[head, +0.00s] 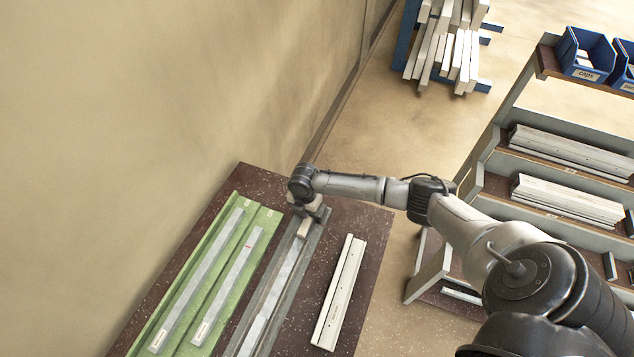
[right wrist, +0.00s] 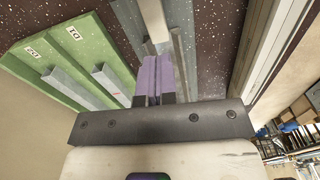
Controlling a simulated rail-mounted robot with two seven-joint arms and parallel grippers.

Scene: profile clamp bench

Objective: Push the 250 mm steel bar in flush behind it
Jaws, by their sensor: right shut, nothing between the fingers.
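A long grey channel (head: 316,240) runs along the dark bench. A bright steel bar (head: 272,296) lies lengthwise in it. A short beige block (head: 304,228) sits at the bar's far end, just in front of my right gripper (head: 311,212). I cannot tell whether bar and block touch, and no length mark is readable on the bar. In the right wrist view my right gripper (right wrist: 154,82) is shut, its purple fingertips together and empty, low over the channel (right wrist: 186,55). A pale piece (right wrist: 153,20) lies in line ahead of the fingertips; contact is unclear. My left gripper is not in view.
A green tray (head: 168,305) with two steel bars (head: 197,280) (head: 228,283) lies left of the channel. A white profile (head: 339,290) lies to its right, with bare bench (head: 312,298) between. A shelf rack (head: 490,185) stands at the right. A wall borders the left.

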